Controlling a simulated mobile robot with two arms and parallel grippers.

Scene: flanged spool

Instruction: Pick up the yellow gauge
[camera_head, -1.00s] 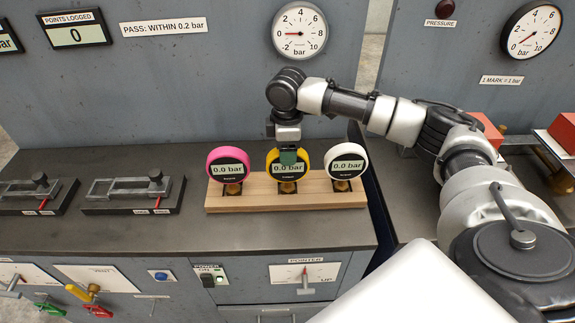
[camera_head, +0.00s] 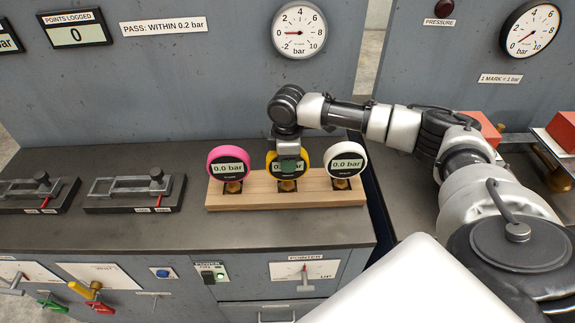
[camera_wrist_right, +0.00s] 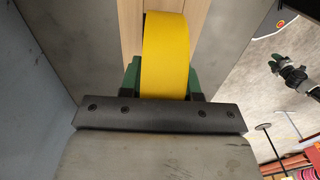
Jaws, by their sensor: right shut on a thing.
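The yellow gauge (camera_head: 301,157) stands in the middle of a wooden rack (camera_head: 262,203), between a pink gauge (camera_head: 228,163) and a white gauge (camera_head: 346,160). My right gripper (camera_head: 288,165) reaches down from above and is shut on the yellow gauge, covering part of its face. In the right wrist view the yellow rim (camera_wrist_right: 165,55) sits between the green finger pads. The gauge appears still seated in the rack. My left gripper is not in view.
Two dark clamp fixtures (camera_head: 135,192) stand left of the rack on the grey bench (camera_head: 190,232). A panel with a round dial (camera_head: 299,31) rises behind. Red blocks (camera_head: 484,130) are on the right. The bench in front of the rack is clear.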

